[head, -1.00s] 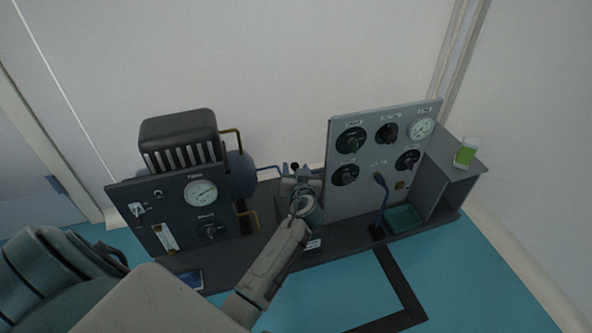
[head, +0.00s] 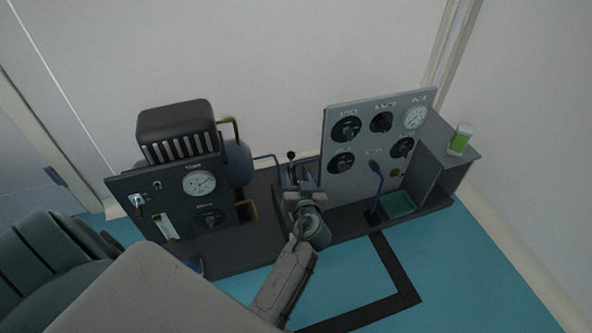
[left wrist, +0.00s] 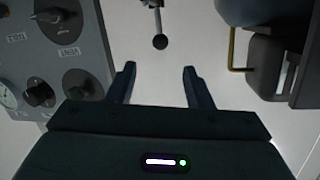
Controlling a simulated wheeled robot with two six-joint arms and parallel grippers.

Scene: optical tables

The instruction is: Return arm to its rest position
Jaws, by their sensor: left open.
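My left arm reaches in from the bottom of the head view, and its gripper (head: 303,194) is at the bench between the dark panel and the grey panel. In the left wrist view the two fingers (left wrist: 158,84) are spread apart with nothing between them. A lever with a black ball knob (left wrist: 160,42) lies beyond the fingertips, apart from them. The lever also shows in the head view (head: 291,157), just behind the gripper. My right gripper is not in view.
The dark panel (head: 180,201) with a gauge stands left of the arm. The grey panel (head: 359,185) with several knobs stands right. A blue stalk (head: 378,183), a green tray (head: 397,204) and a green-labelled container (head: 460,140) are further right.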

